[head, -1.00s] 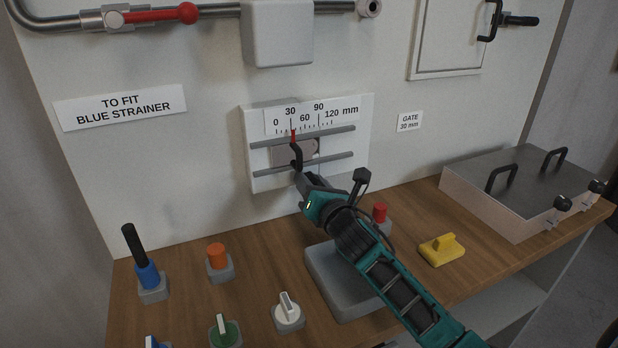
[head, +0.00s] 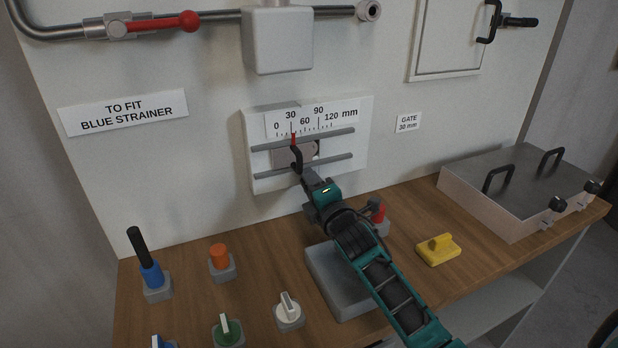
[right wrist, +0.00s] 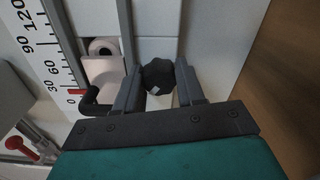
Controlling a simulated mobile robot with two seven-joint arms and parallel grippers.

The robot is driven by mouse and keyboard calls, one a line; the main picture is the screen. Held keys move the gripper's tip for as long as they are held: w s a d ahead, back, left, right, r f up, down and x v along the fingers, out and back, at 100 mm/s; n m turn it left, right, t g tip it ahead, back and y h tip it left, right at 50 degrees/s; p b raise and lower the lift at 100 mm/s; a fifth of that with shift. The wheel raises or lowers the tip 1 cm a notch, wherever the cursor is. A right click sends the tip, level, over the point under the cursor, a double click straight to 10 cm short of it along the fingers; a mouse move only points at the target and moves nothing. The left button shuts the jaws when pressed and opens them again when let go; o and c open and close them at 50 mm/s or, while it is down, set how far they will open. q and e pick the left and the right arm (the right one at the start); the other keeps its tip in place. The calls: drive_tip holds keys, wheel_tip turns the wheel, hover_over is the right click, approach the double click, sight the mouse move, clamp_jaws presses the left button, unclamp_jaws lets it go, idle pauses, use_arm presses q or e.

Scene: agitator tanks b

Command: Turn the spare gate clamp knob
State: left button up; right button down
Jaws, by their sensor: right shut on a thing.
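The spare gate clamp knob is a dark lobed knob (right wrist: 158,72) in the right wrist view, with a small pale mark on it. My right gripper (right wrist: 159,88) has one finger on each side of it and is shut on it. In the head view my right gripper (head: 305,180) reaches the lower part of the wall scale plate (head: 357,123) and hides the knob. The slide's black handle (head: 296,155) is just above the fingertips, and the red pointer (head: 293,139) stands near the 30 mark. My left gripper is not in view.
On the bench are a yellow knob block (head: 438,249), a grey block (head: 332,282) under my arm, a red button (head: 379,214), an orange button (head: 219,256) and a white knob (head: 288,307). A lidded metal box (head: 500,205) stands right. A label (head: 408,122) reads "GATE 30 mm".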

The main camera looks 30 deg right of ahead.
idle(0.3)
drive_tip(key=m, duration=0.7)
drive_tip(key=shift+m, duration=0.7)
drive_tip(key=shift+m, duration=0.4)
drive_tip(key=m, duration=0.4)
drive_tip(key=shift+c, duration=1.8)
unclamp_jaws()
drive_tip(key=shift+s, duration=0.1)
